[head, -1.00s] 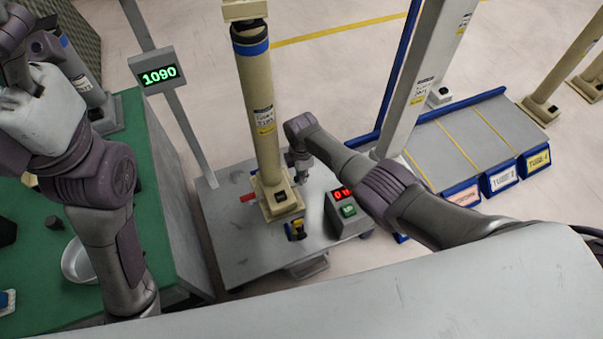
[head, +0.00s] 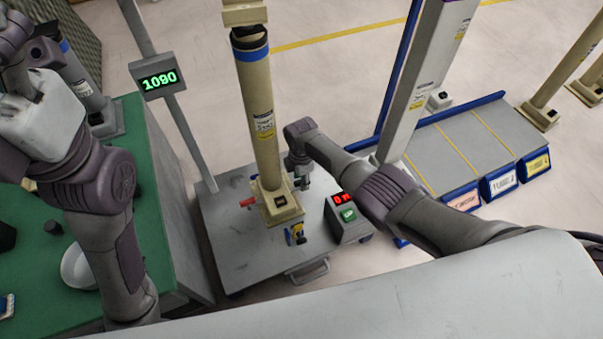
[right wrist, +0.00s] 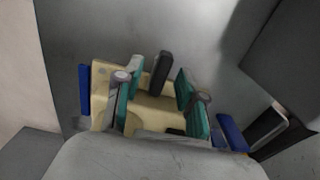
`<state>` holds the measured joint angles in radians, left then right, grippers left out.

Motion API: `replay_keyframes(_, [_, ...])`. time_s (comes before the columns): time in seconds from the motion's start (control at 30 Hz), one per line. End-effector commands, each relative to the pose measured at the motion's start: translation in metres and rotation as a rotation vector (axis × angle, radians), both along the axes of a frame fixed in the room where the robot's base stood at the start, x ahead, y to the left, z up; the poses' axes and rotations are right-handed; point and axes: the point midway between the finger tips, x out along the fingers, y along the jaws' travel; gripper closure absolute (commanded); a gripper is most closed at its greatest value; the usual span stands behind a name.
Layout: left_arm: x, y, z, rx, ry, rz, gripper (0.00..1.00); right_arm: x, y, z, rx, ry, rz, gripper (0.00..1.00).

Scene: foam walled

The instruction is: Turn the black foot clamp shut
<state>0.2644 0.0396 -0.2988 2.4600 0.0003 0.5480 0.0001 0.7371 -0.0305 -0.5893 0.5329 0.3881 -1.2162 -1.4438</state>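The tan column (head: 258,115) stands upright with its square foot (head: 281,208) on a grey cart plate. In the right wrist view, the black foot clamp (right wrist: 161,73) is a short dark lever standing at the tan foot (right wrist: 152,112). My right gripper (right wrist: 158,92) is open, with its teal-padded fingers on either side of the black lever and gaps showing between. In the head view my right gripper (head: 298,177) points down beside the foot's far right side, and largely hides the clamp there. My left arm is at the left; its gripper is out of frame.
A red clamp (head: 247,203) sits at the foot's left, and blue and yellow clamp parts (head: 296,234) at its front. A box with a red display (head: 347,215) stands close right. A grey post (head: 425,80) rises behind my right arm. The cart plate's front left (head: 240,260) is clear.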

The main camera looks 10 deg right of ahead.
Motion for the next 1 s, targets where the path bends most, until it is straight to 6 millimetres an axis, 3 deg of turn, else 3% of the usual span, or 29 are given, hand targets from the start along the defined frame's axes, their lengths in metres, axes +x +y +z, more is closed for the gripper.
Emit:
replay_keyframes(0.27, [0.000, 0.000, 0.000, 0.001, 0.001, -0.001, 0.25, 0.001, 0.000, 0.023, 0.001, -0.003, 0.001, 0.60])
replay_keyframes(0.7, [0.001, -0.001, -0.001, 0.002, 0.000, -0.001, 0.25, 0.001, -0.001, 0.102, 0.000, -0.003, 0.000, 0.60])
replay_keyframes(1.0, [0.000, -0.001, -0.001, 0.002, 0.000, -0.001, 0.25, 0.000, -0.001, 0.119, 0.000, 0.000, 0.000, 0.60])
